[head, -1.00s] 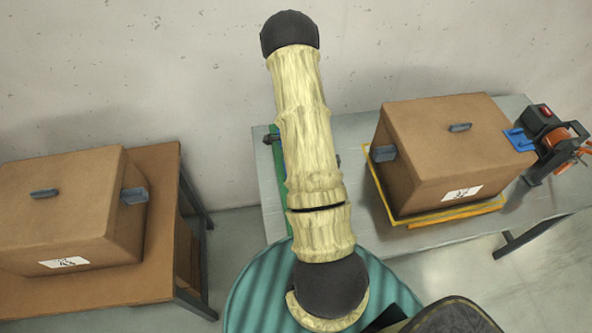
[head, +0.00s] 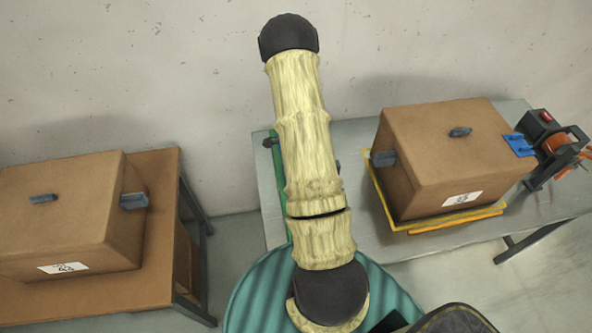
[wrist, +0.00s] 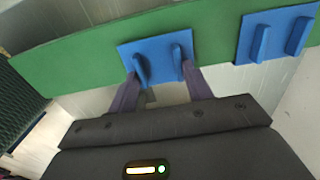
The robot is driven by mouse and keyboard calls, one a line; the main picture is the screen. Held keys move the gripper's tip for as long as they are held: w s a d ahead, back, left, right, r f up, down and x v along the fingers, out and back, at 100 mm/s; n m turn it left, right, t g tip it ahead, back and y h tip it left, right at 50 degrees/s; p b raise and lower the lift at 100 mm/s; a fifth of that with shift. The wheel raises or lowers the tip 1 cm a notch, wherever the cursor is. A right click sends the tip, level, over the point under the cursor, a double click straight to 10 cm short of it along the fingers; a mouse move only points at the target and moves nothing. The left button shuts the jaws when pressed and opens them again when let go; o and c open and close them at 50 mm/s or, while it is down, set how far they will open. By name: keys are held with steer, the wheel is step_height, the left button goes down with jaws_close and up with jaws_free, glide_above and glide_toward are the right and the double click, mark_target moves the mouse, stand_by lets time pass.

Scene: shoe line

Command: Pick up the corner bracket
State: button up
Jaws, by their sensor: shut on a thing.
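A blue piece with two raised ribs (wrist: 158,52), which looks like the corner bracket, lies against a green board (wrist: 85,55) in the wrist view. My gripper (wrist: 161,74) has its two dark purple fingers at the piece's ribs and is shut on it. Part of the piece's lower edge is near the fingers, and a small dark grey shape between them is too unclear to name. In the head view, my arm hides the gripper and the held piece.
A second similar blue piece (wrist: 275,35) is on the board to the right. A brown box (head: 440,150) stands on a yellow frame on the grey table (head: 375,235), beside an orange-and-black device (head: 550,140). Another brown box (head: 70,210) is on the left table (head: 160,190).

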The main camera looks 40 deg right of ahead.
step_height(320, 180, up, 9)
steer(key=b, duration=0.1)
stand_by(0.3)
stand_by(0.4)
steer(key=w+a+f+n, duration=0.2)
steer(key=a+f+n, duration=0.1)
steer(key=a+n, duration=0.8)
steer(key=w+a+f+n, duration=0.3)
steer(key=a+n, duration=0.8)
steer(key=n, duration=0.1)
steer(key=shift+f, duration=0.25)
